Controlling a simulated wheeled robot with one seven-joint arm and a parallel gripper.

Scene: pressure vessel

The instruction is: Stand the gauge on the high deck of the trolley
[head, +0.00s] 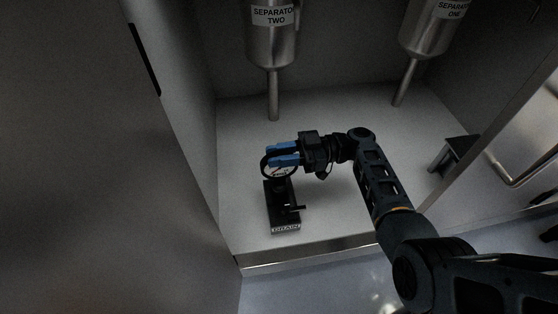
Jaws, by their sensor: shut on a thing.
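My gripper (274,154), with blue fingers, reaches in from the right over the pale cabinet floor. It is shut on a dark round thing, seemingly the gauge (265,168), whose curved black rim shows around and below the fingers. The fingers hide part of it. Directly below it in the picture is a black drain fitting (283,212) with a side lever and a label reading DRAIN. I cannot tell whether the gauge touches this fitting or is clear of it. I cannot make out the trolley or its high deck for certain.
Two steel vessels, Separator Two (272,40) and Separator One (428,32), hang at the back with pipes reaching down. A small dark stand (455,150) is at the right. A cabinet wall (172,110) closes the left; a metal front lip (310,252) edges the floor.

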